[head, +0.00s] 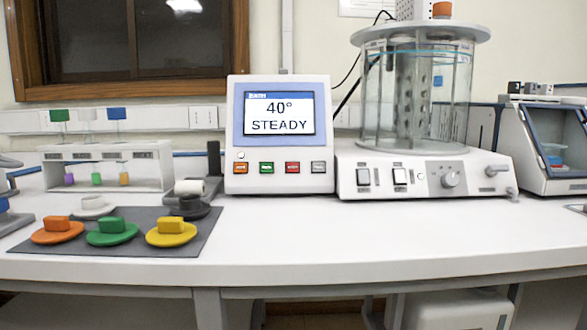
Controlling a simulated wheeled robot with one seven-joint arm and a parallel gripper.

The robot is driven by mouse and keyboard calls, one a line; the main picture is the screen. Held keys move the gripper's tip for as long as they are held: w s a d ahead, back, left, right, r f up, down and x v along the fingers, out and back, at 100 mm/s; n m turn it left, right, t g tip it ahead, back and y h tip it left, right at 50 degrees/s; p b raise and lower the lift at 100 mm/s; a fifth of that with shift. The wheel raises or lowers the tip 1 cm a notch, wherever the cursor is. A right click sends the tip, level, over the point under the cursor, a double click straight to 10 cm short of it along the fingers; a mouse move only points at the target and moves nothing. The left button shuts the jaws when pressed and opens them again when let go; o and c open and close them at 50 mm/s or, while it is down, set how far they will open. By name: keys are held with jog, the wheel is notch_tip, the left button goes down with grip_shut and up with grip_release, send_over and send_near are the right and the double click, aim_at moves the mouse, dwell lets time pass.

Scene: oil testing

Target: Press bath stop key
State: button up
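The bath control unit (279,134) is a white box standing upright on the bench near the middle. Its blue-framed screen (279,113) reads "BATH 40° STEADY". Below the screen is a row of keys: orange (240,168), green (266,168), red (292,168) and grey (319,168). Their labels are too small to read, so I cannot tell by text which is the stop key. The glass bath (417,100) stands on a white base just right of the unit. My gripper is not in view.
A dark mat (125,249) with several coloured caps lies at the front left. A white rack (107,180) stands behind it. A black stand with a white roll (190,187) is just left of the unit. The bench (300,235) is clear in front of the unit.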

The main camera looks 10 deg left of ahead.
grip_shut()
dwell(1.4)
